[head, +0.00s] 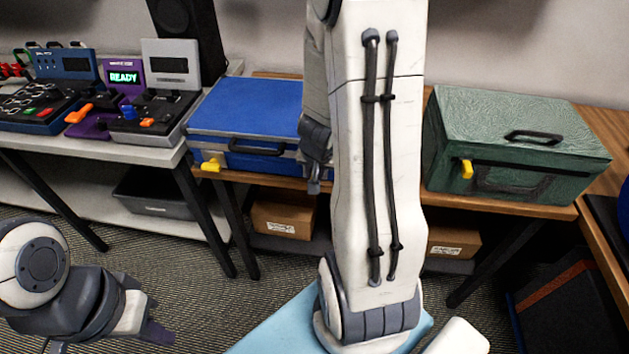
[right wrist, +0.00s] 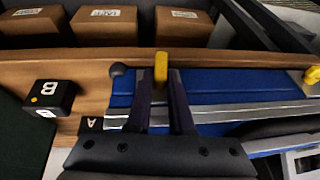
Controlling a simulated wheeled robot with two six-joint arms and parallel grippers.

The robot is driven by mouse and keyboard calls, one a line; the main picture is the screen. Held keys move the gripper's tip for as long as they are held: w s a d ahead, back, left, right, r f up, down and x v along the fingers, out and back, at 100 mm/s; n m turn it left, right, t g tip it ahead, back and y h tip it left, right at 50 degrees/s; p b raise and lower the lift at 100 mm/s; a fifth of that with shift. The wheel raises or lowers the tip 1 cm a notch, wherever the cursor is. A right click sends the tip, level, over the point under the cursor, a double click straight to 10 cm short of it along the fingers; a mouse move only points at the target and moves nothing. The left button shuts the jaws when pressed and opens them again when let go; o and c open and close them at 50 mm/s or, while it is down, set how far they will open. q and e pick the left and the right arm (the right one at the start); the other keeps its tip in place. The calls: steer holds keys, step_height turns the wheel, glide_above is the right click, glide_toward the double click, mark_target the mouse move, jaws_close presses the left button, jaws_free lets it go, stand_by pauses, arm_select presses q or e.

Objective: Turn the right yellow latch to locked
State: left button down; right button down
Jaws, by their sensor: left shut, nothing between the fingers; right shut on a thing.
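The blue case (head: 245,105) sits on the wooden table behind my right arm. Its left yellow latch (head: 211,164) shows at its front left corner in the head view, and at the right edge of the right wrist view (right wrist: 312,75). Its right yellow latch (right wrist: 161,67) is between my right gripper's fingertips (right wrist: 161,80), which are shut on it. The right wrist view is turned over, and the latch points toward the table's front edge. In the head view my right arm hides this latch. My left gripper (head: 160,334) is shut and empty at the lower left, away from the table.
A green case (head: 515,140) with a yellow latch (head: 466,169) stands to the right. Black blocks marked B (right wrist: 50,97) and A (right wrist: 90,124) lie beside the blue case. Devices, one with a READY screen (head: 124,78), fill the left table. Cardboard boxes (head: 283,217) sit below.

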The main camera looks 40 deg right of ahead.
steer(key=f+m+t+y+b, duration=0.1)
steer(key=t+y+b, duration=0.1)
steer(key=b, duration=0.9)
steer(key=s+d+m+t+y+b, duration=0.1)
steer(key=t+y+b, duration=0.2)
steer(key=b, duration=0.8)
steer(key=f+m+t+y+b, duration=0.1)
steer(key=t+b, duration=0.5)
steer(key=b, duration=0.6)
steer(key=shift+s+d+f+y, duration=0.2)
steer(key=shift+s+f+y, duration=0.1)
steer(key=shift+y, duration=0.4)
steer(key=shift+m+t+y+b, duration=0.4)
steer(key=shift+m+t+b, duration=0.2)
steer(key=shift+t+b, duration=0.65)
steer(key=c, duration=0.8)
jaws_free()
steer(key=shift+r, duration=0.1)
